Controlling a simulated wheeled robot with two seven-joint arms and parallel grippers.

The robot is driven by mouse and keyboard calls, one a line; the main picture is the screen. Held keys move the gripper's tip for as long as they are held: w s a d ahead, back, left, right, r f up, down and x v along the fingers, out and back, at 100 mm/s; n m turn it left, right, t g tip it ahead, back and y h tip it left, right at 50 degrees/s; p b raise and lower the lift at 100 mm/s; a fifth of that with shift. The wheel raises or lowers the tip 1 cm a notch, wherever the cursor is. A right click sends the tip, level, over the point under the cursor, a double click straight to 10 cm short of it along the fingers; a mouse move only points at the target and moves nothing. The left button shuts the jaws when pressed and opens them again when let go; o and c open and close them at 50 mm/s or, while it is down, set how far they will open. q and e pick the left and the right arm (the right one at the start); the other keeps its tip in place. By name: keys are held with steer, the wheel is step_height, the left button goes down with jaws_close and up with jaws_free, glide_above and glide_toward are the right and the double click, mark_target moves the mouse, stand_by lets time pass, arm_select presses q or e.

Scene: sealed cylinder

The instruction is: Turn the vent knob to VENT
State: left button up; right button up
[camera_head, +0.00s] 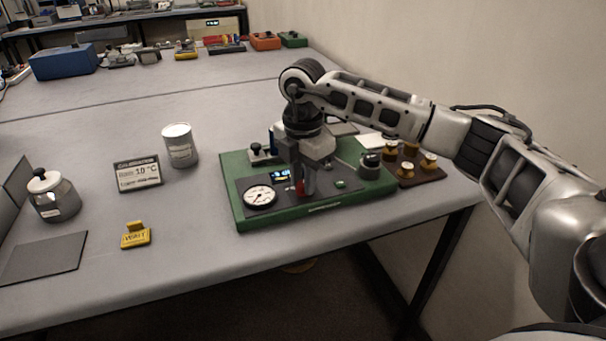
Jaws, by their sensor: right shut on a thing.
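A green instrument base (247,216) with a dark panel sits near the table's right front edge. On it are a round white dial gauge (260,196), a small lit blue display (281,175) and a black fitting (370,165) at the right. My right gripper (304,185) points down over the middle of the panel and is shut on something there. A bit of red (299,188) shows between its fingers; this may be the vent knob. The fingers hide most of it, and I cannot read its marking. My left gripper is not in view.
A dark block with brass weights (407,165) stands right of the base. A white canister (180,146), a calibration sign (138,174), a yellow WAIT tag (135,235) and a lidded jar (53,196) stand to the left. The table's front edge is close.

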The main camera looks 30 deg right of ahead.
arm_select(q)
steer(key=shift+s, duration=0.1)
arm_select(e)
steer(key=shift+r+m, duration=0.15)
steer(key=shift+m, duration=1.05)
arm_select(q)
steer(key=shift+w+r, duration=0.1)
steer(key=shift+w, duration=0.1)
arm_select(e)
steer(key=shift+w, duration=0.1)
steer(key=o, duration=1)
steer(key=shift+r, duration=0.4)
arm_select(q)
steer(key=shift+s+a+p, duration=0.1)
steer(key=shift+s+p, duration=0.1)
steer(key=shift+p, duration=0.2)
arm_select(e)
step_height(320, 180, up, 15)
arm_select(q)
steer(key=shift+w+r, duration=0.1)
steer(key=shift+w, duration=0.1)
